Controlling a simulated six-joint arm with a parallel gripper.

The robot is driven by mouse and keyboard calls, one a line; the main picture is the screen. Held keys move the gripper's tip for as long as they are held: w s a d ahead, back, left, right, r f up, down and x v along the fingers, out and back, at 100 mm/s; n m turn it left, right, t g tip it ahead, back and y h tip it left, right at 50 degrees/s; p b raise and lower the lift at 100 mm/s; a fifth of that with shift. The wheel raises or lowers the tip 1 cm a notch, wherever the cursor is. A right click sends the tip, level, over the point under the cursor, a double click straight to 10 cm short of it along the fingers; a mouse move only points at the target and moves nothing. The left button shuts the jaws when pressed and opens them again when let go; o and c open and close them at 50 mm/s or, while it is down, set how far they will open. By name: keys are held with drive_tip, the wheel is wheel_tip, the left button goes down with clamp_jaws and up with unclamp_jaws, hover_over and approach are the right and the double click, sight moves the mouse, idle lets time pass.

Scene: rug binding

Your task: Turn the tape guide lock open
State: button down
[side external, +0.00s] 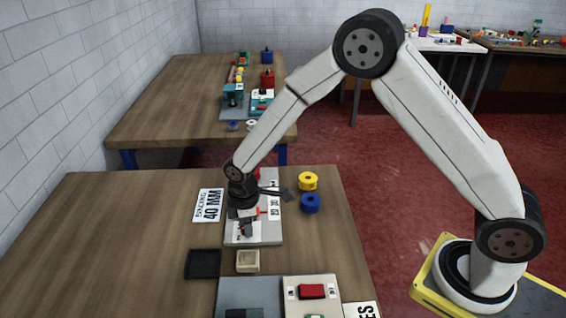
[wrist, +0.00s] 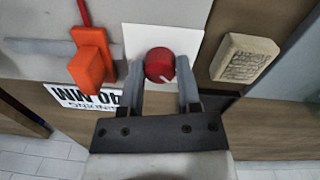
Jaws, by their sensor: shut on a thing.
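A round red knob (wrist: 158,60) with a white pointer mark, which looks like the tape guide lock, sits on a white square (wrist: 190,38) in the wrist view. My gripper (wrist: 160,74) has one finger on each side of the knob and is shut on it. In the side external view my gripper (side external: 247,227) is down at the pale board (side external: 270,231), and the gripper hides the knob there. The white mark points down and to the right in the wrist view.
An orange block (wrist: 90,62) stands left of my fingers, and a beige block (wrist: 245,58) lies to the right. A yellow roll (side external: 308,181) and blue roll (side external: 311,203) sit right of the board. A black tray (side external: 202,264) lies in front. The table's left side is clear.

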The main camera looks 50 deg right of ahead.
drive_tip(key=shift+c, duration=1.5)
unclamp_jaws()
drive_tip(key=shift+r, duration=0.1)
drive_tip(key=shift+s+a+r, duration=0.1)
drive_tip(key=shift+s+r, duration=0.05)
drive_tip(key=shift+r, duration=3.65)
drive_tip(key=shift+s+d+r+m, duration=0.2)
drive_tip(key=shift+s+d+m, duration=0.15)
drive_tip(key=shift+d, duration=0.1)
drive_tip(key=s+d+r+m+t, duration=0.1)
drive_tip(key=s+d+m, duration=0.4)
drive_tip(key=s, duration=0.3)
drive_tip(key=s+d+r+m+t, duration=0.1)
drive_tip(key=s+d+m, duration=0.4)
drive_tip(key=s, duration=0.2)
drive_tip(key=shift+s+d+r+m, duration=0.15)
drive_tip(key=shift+s+r+m, duration=0.15)
drive_tip(key=shift+s+m, duration=0.1)
